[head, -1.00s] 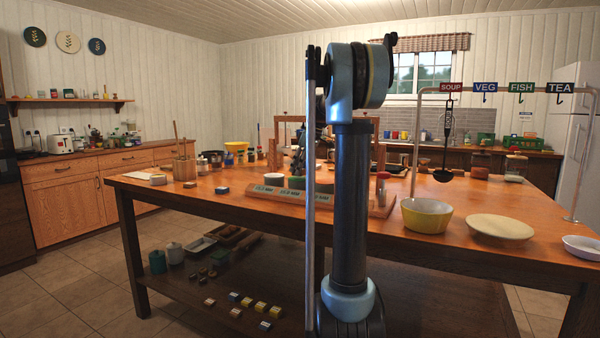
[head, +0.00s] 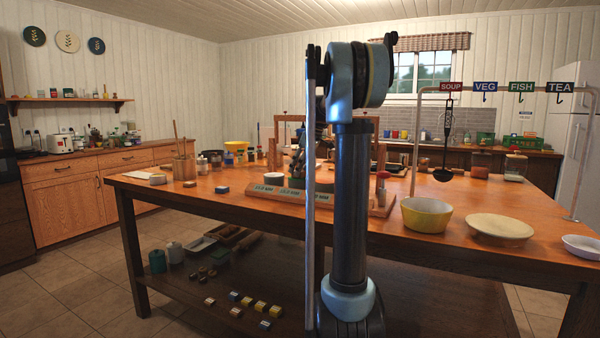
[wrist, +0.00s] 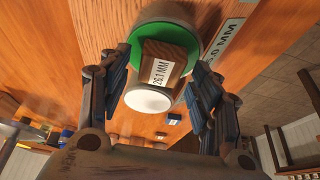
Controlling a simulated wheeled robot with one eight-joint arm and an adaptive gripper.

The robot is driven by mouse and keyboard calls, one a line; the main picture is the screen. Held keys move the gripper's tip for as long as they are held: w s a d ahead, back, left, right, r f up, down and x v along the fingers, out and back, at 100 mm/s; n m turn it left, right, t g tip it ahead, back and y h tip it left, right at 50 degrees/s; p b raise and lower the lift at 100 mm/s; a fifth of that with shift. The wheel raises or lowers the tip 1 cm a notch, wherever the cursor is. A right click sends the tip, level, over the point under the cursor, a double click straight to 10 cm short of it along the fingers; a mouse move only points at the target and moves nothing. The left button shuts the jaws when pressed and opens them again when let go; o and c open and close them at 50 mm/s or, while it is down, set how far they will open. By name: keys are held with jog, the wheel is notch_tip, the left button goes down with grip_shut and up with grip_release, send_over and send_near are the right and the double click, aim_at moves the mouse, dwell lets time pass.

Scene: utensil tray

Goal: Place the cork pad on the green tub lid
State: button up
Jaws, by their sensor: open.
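The green lid (wrist: 188,20) shows as a round green disc at the top of the wrist view, and its tub (head: 296,183) stands on the table in the head view, partly behind my arm. A brown block labelled "26.1 MM" (wrist: 178,52), which looks like the cork pad, overlaps the lid in the wrist view. Whether it touches the lid is unclear. My gripper (wrist: 158,78) is open, with one finger on each side of the block. In the head view my gripper is largely hidden behind my arm, above the green tub.
A round white-topped container (wrist: 148,99) stands close beside the green lid. A labelled strip (head: 262,190) runs along their front. A yellow bowl (head: 426,214), a round pale board (head: 499,227) and a utensil rail (head: 414,140) stand to the right.

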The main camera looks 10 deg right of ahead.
jog(key=v, duration=1.1)
jog(key=shift+r, duration=0.25)
jog(key=shift+s+d, duration=0.1)
